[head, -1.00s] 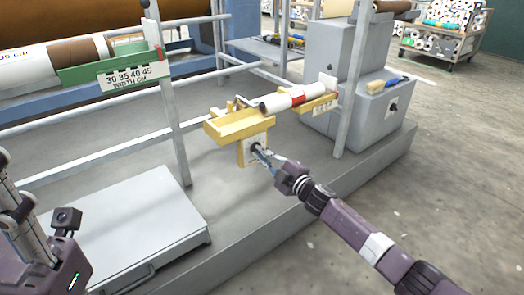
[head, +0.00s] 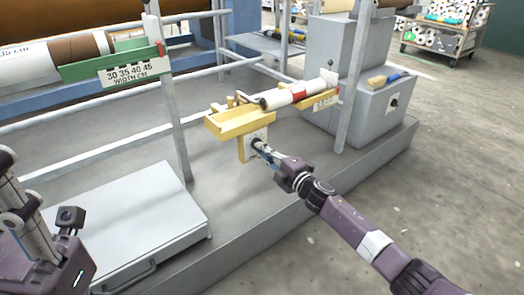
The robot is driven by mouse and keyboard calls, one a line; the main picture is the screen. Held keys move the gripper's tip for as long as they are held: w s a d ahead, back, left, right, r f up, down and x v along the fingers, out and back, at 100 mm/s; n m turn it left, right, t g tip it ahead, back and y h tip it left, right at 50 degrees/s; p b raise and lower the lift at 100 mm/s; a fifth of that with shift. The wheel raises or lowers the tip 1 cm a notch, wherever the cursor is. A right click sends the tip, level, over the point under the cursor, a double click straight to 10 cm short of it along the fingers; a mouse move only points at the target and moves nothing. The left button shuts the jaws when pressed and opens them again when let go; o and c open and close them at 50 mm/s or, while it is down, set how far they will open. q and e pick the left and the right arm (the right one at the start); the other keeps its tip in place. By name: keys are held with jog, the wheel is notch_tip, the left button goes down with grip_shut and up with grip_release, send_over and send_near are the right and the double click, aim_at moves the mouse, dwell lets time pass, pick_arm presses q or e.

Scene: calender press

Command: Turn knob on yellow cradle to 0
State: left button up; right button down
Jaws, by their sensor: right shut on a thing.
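The yellow cradle (head: 232,125) stands on the grey platform in the middle of the view and bears a white roll (head: 289,96) with a red band. A pale dial plate (head: 248,149) is on the front of its post. The dark knob (head: 257,144) shows in small part at the plate. My right gripper (head: 262,149) is at the plate, shut on the knob, and its fingers hide most of it. The dial's marks are too small to read. My left arm is at the lower left, with its gripper's fingers out of view.
A flat grey box with a handle (head: 128,225) lies on the platform at left. Grey rail posts (head: 168,110) stand left of the cradle. A grey cabinet (head: 362,110) with a brush on it stands at right. The floor at right is clear.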

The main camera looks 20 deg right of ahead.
jog(key=shift+f, duration=0.1)
jog(key=c, duration=2.1)
grip_release()
jog(key=shift+s, duration=0.1)
jog(key=v, duration=1.1)
jog(key=shift+s+d, duration=0.1)
jog(key=shift+s, duration=0.3)
